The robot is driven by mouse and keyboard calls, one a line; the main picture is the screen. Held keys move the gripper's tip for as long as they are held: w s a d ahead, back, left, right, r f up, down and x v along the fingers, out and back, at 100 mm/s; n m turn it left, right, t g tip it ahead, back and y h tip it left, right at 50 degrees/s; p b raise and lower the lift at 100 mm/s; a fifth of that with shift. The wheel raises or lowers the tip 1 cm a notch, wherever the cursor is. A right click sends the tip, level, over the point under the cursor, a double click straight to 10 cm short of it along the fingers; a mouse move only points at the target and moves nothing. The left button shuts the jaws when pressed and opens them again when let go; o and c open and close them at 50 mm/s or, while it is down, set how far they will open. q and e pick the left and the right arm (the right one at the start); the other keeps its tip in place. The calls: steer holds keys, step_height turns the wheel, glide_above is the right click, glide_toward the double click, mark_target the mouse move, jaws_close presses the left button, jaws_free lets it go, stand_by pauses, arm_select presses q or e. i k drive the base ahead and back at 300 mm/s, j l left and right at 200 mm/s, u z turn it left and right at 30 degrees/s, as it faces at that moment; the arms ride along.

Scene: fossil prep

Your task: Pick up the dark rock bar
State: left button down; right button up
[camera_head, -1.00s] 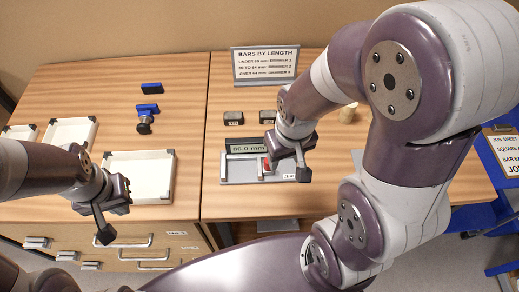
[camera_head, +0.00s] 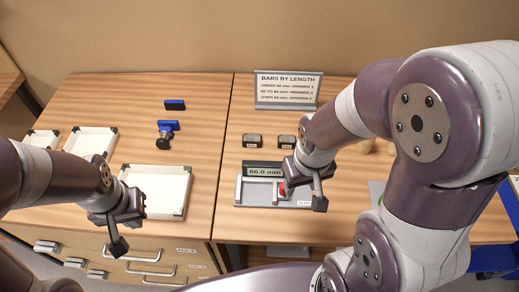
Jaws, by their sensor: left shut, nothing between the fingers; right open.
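Two small dark blocks with pale labels, one on the left (camera_head: 252,140) and one on the right (camera_head: 287,141), lie behind the measuring gauge (camera_head: 262,202). I cannot tell whether either is the dark rock bar. The gauge is a grey fixture with a red part (camera_head: 283,188) and a display (camera_head: 263,170) that seems to read 66.0 mm. My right gripper (camera_head: 319,197) is open over the gauge's right end and hides part of it; I see nothing held. My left gripper (camera_head: 118,243) is shut and empty, in front of the large white tray (camera_head: 183,214).
A sign (camera_head: 287,90) on bar lengths and drawers stands at the back. Smaller white trays stand at the left. A blue-and-black item (camera_head: 174,105) and a blue tool with a dark knob (camera_head: 163,142) lie behind the large tray. Drawers (camera_head: 150,268) are below. Tan pieces (camera_head: 366,146) sit behind my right arm.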

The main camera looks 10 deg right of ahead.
mark_target(249, 141)
steer(key=k+l+z, duration=0.15)
steer(key=k+z, duration=0.2)
steer(key=k, duration=0.3)
steer(key=i+j+z, duration=0.1)
steer(key=j+z, duration=0.6)
steer(key=z, duration=0.2)
steer(key=j+z, duration=0.35)
steer(key=z, duration=0.15)
steer(key=j+z, duration=0.45)
steer(key=k+j, duration=0.15)
